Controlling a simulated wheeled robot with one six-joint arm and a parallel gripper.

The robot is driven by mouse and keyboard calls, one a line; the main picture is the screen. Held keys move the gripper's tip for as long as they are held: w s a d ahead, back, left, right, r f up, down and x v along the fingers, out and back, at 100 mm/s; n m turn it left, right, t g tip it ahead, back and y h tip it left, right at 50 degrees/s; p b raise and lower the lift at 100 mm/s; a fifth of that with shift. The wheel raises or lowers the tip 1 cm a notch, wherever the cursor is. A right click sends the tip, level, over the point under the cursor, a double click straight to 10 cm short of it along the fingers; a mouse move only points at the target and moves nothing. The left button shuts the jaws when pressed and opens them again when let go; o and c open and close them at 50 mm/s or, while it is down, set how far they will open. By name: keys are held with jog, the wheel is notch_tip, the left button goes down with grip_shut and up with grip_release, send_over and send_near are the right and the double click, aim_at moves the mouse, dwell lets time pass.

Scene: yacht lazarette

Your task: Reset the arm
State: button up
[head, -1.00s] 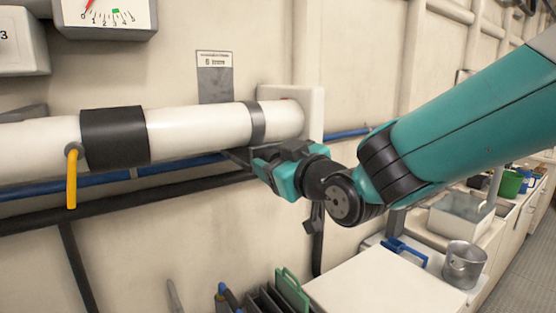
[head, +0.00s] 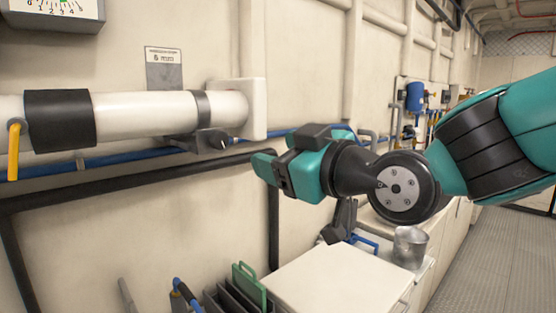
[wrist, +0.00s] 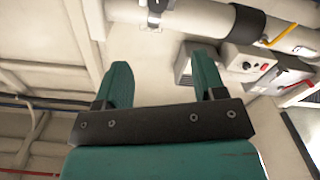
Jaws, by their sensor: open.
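My gripper (head: 264,172) is in the middle of the head view, in front of the wall and a little below the right end of the white pipe (head: 168,112). My teal arm reaches in from the right. In the wrist view my gripper (wrist: 164,85) shows two teal fingers spread apart, with nothing between them. The white pipe (wrist: 190,14) crosses the top of that view, beyond the fingers and apart from them.
A yellow-handled valve (head: 14,150) hangs at the pipe's left. Below are a white countertop (head: 335,280), a rack with a green board (head: 250,284) and a metal pot (head: 410,246). The grey floor (head: 490,250) at right is clear.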

jog(key=shift+d, duration=0.25)
jog(key=s+d+f+m+g+h, duration=0.2)
jog(key=s+d+f+g+h, duration=0.2)
jog(key=s+d+f+g, duration=0.2)
jog(key=s+d+f+m+g+h, duration=0.3)
jog(key=s+d+f+g, duration=0.4)
jog(key=s+f, duration=0.4)
jog(key=s, duration=0.3)
jog(key=shift+d+h, duration=0.15)
jog(key=shift+h, duration=0.25)
jog(key=shift+f, duration=0.1)
